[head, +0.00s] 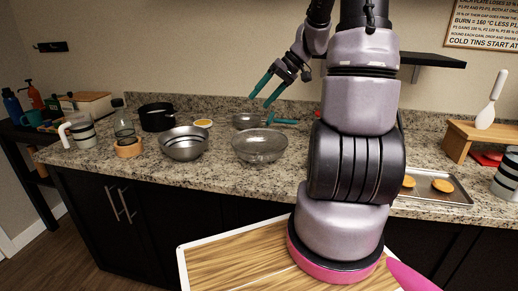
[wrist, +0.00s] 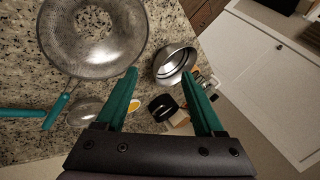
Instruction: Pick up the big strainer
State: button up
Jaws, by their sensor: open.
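The big strainer (head: 259,146) is a wide round mesh bowl on the granite counter, right of a steel bowl. In the wrist view the big strainer (wrist: 93,62) fills the upper left, with its teal handle (wrist: 56,111) pointing down-left. A smaller strainer (head: 246,121) lies behind it; its teal handle (wrist: 18,113) shows at the wrist view's left edge. My gripper (head: 260,101) has teal fingers and is above the counter, over the strainers' area. In the wrist view my gripper (wrist: 160,74) is open and empty, with the big strainer to its left, apart from the fingers.
The steel bowl (head: 184,144) stands left of the big strainer. A black pot (head: 156,117), a wooden ring-shaped item (head: 128,148) and a striped mug (head: 80,133) stand further left. A baking tray (head: 447,187) is at right. A dark shelf (head: 433,60) is on the back wall.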

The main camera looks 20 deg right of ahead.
jog(key=w+d+f+t+y, duration=0.1)
jog(key=w+d+f+y, duration=0.1)
jog(key=w+d+f, duration=0.3)
jog(key=t+y, duration=0.2)
jog(key=t, duration=0.2)
send_near(264, 137)
jog(key=shift+w+a+r+n, duration=0.25)
jog(key=shift+w+a+n, duration=0.05)
jog(key=shift+a, duration=0.05)
jog(key=shift+f, duration=0.3)
jog(key=shift+a+f, duration=0.1)
jog(key=shift+f, duration=0.1)
jog(key=shift+x, duration=3.6)
jog(key=shift+w, duration=0.15)
grip_shut()
